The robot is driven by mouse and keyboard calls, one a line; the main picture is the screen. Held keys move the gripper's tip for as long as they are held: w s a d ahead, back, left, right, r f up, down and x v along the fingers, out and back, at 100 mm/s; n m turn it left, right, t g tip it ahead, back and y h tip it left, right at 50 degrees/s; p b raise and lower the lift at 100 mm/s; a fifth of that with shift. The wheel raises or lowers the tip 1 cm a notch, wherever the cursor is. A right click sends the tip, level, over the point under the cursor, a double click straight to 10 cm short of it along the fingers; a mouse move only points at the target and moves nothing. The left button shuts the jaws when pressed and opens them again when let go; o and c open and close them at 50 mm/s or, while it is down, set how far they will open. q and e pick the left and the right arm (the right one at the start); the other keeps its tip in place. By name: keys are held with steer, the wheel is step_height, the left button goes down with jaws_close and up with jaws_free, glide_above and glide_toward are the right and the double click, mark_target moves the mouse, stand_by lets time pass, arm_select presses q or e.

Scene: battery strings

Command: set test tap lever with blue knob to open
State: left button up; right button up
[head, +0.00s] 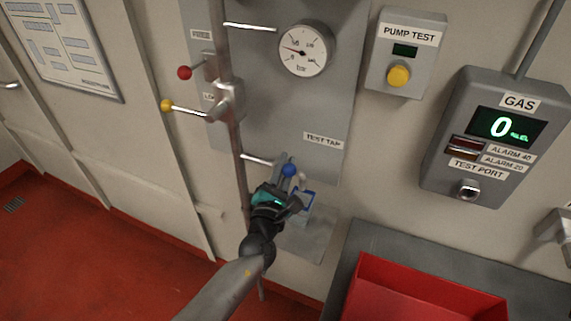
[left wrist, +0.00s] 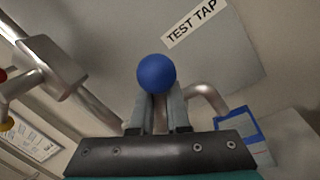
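The blue knob (head: 289,170) of the test tap lever is low on the grey panel, below and left of the TEST TAP label (head: 323,139). My left gripper (head: 284,178) is at the knob. In the left wrist view the blue knob (left wrist: 156,73) sits at the fingertips, overlapping their ends. The fingers (left wrist: 160,105) are close together, with what looks like the lever's metal stem between them. They appear shut on the lever just by the knob. The lever's pivot and most of its arm are hidden. My right gripper is not in view.
A vertical pipe (head: 237,150) runs close left of my gripper, with red (head: 184,72) and yellow (head: 167,105) knobs on levers above. A curved spout (left wrist: 208,98) and a blue-edged item (left wrist: 240,137) are right of the fingers. A red bin (head: 425,295) stands lower right.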

arm_select(q)
steer(key=o, duration=0.4)
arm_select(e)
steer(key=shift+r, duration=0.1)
